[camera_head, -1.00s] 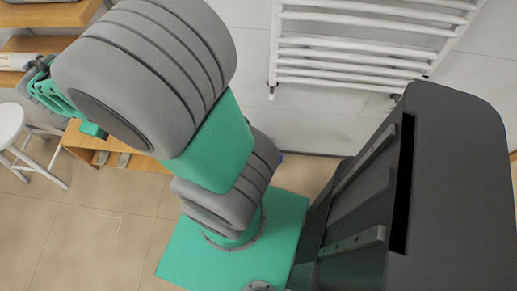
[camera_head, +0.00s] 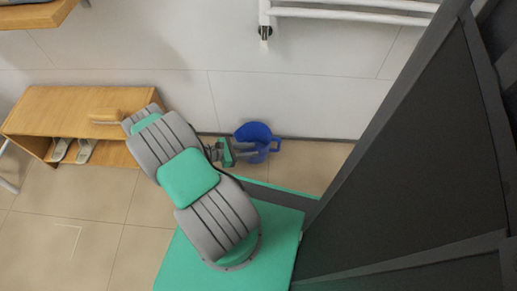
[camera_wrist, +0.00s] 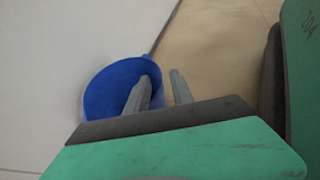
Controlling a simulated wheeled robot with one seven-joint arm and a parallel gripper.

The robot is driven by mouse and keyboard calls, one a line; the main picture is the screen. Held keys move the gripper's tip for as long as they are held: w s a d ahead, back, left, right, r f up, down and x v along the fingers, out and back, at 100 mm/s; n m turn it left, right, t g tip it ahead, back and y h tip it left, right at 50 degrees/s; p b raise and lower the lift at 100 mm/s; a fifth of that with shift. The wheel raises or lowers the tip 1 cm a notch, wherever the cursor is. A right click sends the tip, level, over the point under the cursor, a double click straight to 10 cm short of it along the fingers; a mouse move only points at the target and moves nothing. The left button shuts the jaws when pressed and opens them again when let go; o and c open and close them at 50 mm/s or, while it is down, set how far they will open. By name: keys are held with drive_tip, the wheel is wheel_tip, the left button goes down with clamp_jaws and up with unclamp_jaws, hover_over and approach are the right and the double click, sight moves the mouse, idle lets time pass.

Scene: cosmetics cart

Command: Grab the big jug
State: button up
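The big jug is blue (camera_head: 254,131) and stands on the floor by the wall in the head view, with its handle to the right. In the wrist view, the jug (camera_wrist: 106,86) shows its round open mouth. My gripper (camera_head: 256,153) reaches the jug's near side from the left. In the wrist view, my gripper (camera_wrist: 160,92) has its two fingers parted, with a gap between them. The left finger overlaps the jug's mouth and the right finger lies outside its rim. I cannot tell whether either finger touches the jug. The jug's lower part is hidden.
A low wooden bench (camera_head: 80,105) with shoes beneath stands at the left along the wall. A white towel rack (camera_head: 350,12) hangs above the jug. A wooden shelf (camera_head: 35,14) is at the upper left. Tiled floor (camera_head: 85,225) at the lower left is clear.

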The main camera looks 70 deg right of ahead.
drive_tip(key=b+x, duration=0.1)
drive_tip(key=x, duration=0.4)
drive_tip(key=shift+a+b, duration=0.1)
drive_tip(key=shift+b, duration=0.3)
drive_tip(key=shift+w, duration=0.1)
clamp_jaws()
idle(0.8)
